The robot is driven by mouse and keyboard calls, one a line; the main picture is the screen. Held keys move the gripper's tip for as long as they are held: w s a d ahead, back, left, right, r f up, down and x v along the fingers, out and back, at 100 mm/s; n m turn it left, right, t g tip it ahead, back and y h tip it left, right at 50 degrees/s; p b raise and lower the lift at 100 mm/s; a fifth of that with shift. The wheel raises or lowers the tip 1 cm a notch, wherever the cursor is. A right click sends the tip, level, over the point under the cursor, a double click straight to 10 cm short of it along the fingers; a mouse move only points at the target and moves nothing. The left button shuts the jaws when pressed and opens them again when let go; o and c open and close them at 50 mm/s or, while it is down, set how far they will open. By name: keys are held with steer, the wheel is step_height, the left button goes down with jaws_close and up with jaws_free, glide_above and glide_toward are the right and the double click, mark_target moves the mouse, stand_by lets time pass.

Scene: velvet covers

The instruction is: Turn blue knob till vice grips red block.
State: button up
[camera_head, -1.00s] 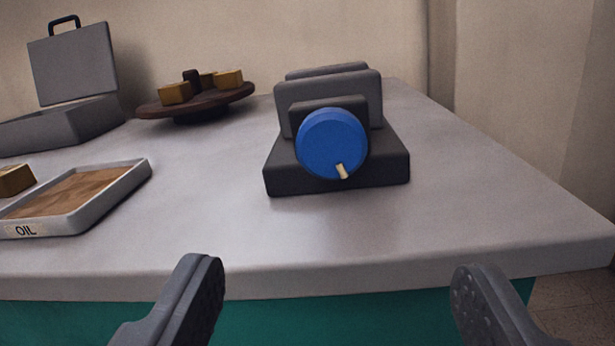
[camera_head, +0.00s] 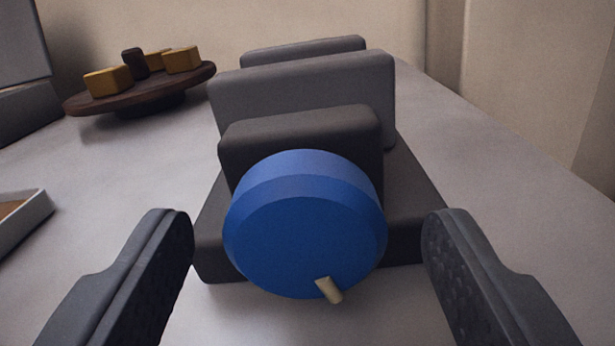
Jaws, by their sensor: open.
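The blue knob (camera_head: 300,225) is a thick round disc on the near face of the vice, with a small cream peg (camera_head: 329,290) low on its rim, right of centre. The vice (camera_head: 215,245) has a dark base, a dark block behind the knob, and two grey jaw plates, a nearer one (camera_head: 310,90) and a farther one (camera_head: 300,50). No red block shows; the space between the plates is largely hidden by the nearer one. My gripper (camera_head: 308,230) is open, its fingers on either side of the knob, apart from it.
A round dark stand (camera_head: 145,97) with several yellow blocks and a dark peg stands at the back left. A grey case (camera_head: 25,105) is at the far left edge, and a tray (camera_head: 25,220) at the left. The grey tabletop right of the vice is clear.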

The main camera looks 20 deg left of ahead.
steer(key=shift+w+a, duration=0.2)
steer(key=shift+w, duration=0.5)
steer(key=c, duration=1)
steer(key=shift+r+m, duration=0.1)
steer(key=shift+m, duration=0.2)
steer(key=shift+r+m+p, duration=0.1)
steer(key=shift+m+p, duration=0.8)
steer(key=shift+p, duration=0.2)
steer(key=shift+d+m+p, duration=0.15)
steer(key=shift+m+p, duration=1.25)
steer(key=shift+m, duration=1.2)
